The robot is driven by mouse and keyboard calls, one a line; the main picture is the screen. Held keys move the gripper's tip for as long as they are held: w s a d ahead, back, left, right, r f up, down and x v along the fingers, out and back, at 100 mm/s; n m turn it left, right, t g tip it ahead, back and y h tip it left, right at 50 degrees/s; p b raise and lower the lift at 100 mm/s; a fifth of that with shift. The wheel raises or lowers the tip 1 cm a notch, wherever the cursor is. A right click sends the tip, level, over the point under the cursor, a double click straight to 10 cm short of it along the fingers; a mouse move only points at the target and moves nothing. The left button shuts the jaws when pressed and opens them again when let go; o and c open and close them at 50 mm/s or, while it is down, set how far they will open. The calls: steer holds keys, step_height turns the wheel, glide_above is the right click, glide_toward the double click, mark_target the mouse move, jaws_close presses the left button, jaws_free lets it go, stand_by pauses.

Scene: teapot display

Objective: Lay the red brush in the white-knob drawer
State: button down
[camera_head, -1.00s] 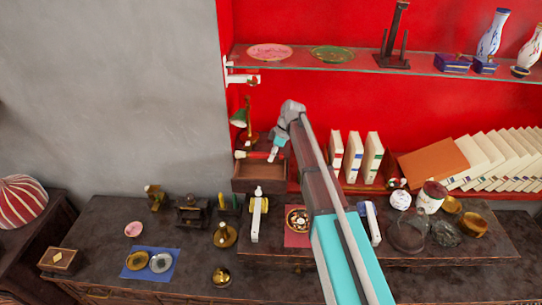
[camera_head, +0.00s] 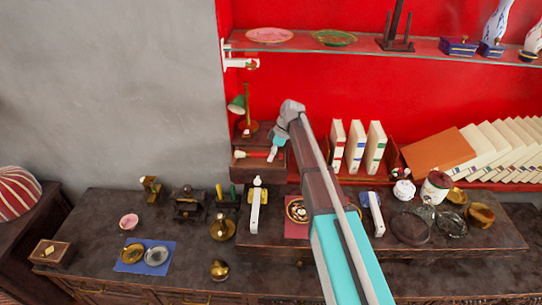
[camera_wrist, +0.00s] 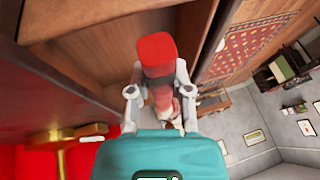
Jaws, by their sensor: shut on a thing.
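The red brush (camera_head: 257,155) is held level by my gripper (camera_head: 272,153), over or just inside the small wooden drawer (camera_head: 262,178) below the green lamp. I cannot tell whether the brush touches the drawer floor. In the wrist view my gripper (camera_wrist: 155,95) is shut on the brush, whose red end (camera_wrist: 155,55) points up in the picture between the two fingers. Brown wooden walls show above and to the left of it.
The green lamp (camera_head: 240,105) stands just behind the drawer. White books (camera_head: 355,145) are to the right, beyond my arm. The glass shelf (camera_head: 360,52) is above.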

steer(key=shift+f+b, duration=1.55)
steer(key=shift+f, duration=0.25)
steer(key=shift+c, duration=2.4)
jaws_free()
steer(key=shift+r, duration=0.15)
